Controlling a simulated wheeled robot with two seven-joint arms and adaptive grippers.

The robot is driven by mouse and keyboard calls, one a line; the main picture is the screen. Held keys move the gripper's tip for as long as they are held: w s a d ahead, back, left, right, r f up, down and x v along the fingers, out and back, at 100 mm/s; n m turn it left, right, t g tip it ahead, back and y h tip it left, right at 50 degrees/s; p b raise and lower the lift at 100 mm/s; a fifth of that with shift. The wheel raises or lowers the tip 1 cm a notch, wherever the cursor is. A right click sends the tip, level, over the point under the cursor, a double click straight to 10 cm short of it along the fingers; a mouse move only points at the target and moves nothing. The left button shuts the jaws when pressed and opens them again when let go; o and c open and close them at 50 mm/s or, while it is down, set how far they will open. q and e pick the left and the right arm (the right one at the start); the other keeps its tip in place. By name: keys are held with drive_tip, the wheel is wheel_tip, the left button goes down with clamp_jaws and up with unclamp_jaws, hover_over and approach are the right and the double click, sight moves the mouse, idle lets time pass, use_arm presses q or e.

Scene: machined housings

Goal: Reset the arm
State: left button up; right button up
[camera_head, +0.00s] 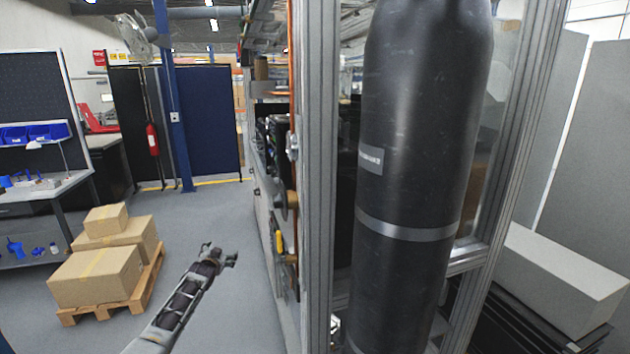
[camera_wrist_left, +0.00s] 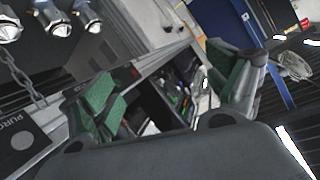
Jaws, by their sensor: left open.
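My left arm comes in from the lower left in the head view, stretched forward over the grey floor. My left gripper (camera_head: 222,256) is at its end, in free air left of a machine frame. In the left wrist view the left gripper (camera_wrist_left: 168,92) shows two grey fingers with green pads, spread wide apart. Nothing is held between them. My right arm and right gripper are in neither view.
A large black cylinder (camera_head: 412,150) stands by an aluminium post (camera_head: 320,180) close on the right. Cardboard boxes (camera_head: 95,277) sit on a wooden pallet (camera_head: 110,308) at left. A workbench (camera_head: 45,190) stands behind them. Floor (camera_head: 215,215) beyond the gripper is clear.

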use_arm(q)
drive_tip(key=s+d+f+g, duration=0.2)
drive_tip(key=s+f, duration=0.9)
drive_tip(key=f, duration=0.3)
drive_tip(key=s+d+f+g+h+b, duration=0.1)
drive_tip(key=s+d+f+g, duration=0.15)
drive_tip(key=s+f, duration=1.05)
drive_tip(key=s+d+f+g, duration=0.2)
drive_tip(key=s+f, duration=0.6)
drive_tip(key=f, duration=0.8)
drive_tip(key=s+d+f+g, duration=0.1)
drive_tip(key=s+f+g, duration=0.1)
drive_tip(key=s+f, duration=0.75)
drive_tip(key=s+d+f+g, duration=0.2)
drive_tip(key=s+f, duration=0.2)
drive_tip(key=s, duration=1.1)
drive_tip(key=s+f+g, duration=0.1)
drive_tip(key=s+f, duration=0.1)
drive_tip(key=s, duration=1.1)
drive_tip(key=s+d+f+g+b, duration=0.1)
drive_tip(key=s+f+g, duration=0.1)
drive_tip(key=s, duration=1.2)
drive_tip(key=shift+s+f+n+h, duration=0.3)
drive_tip(key=shift+f+n, duration=0.1)
drive_tip(key=shift+f, duration=0.35)
drive_tip(key=shift+w, duration=0.1)
